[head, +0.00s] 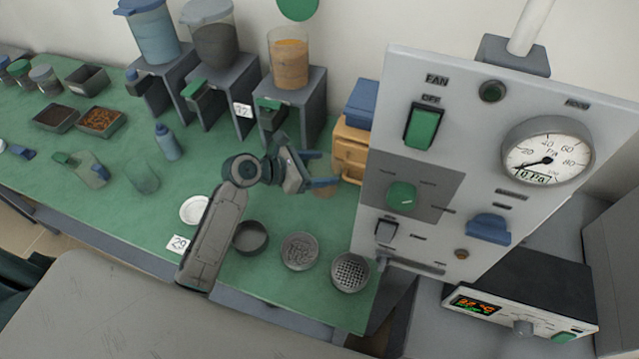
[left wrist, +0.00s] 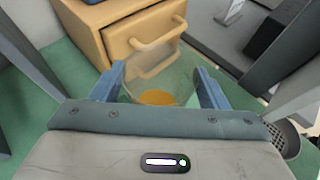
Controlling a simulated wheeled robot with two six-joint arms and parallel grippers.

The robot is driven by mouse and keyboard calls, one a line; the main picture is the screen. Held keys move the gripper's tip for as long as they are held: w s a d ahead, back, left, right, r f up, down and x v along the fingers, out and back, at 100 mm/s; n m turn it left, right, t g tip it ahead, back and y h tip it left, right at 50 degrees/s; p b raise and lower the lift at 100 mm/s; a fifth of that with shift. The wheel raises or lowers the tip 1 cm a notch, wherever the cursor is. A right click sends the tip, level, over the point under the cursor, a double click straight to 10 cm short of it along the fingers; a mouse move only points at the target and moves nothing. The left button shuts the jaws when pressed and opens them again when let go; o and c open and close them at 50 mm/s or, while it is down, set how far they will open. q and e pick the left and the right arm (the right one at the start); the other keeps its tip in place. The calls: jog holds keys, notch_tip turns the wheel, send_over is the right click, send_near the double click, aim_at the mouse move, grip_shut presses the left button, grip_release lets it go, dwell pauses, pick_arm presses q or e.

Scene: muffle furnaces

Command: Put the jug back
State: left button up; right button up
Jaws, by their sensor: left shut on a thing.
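The jug is a clear vessel with some orange material at its bottom, seen in the left wrist view (left wrist: 158,84) between the two blue fingers. My left gripper (head: 323,171) is shut on it, in front of the small tan drawer cabinet. In the head view the jug is small and partly hidden by the gripper; a brownish part of it (head: 325,188) shows beside the fingers. In the left wrist view my left gripper (left wrist: 158,90) has one finger on each side of the jug. My right gripper is in neither view.
The tan cabinet (head: 350,150) and the grey control panel (head: 400,165) stand close to the right of the gripper. The orange-filled dispenser (head: 290,62) stands behind it. Bowls and a sieve (head: 350,272) lie along the green bench's front edge. A glass beaker (head: 143,178) stands left.

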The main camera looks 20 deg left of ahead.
pick_arm(q)
jog(key=shift+f, duration=2.6)
jog(key=o, duration=1.5)
jog(key=shift+f, duration=0.1)
jog(key=shift+b+v, duration=0.8)
jog(key=shift+v, duration=5.3)
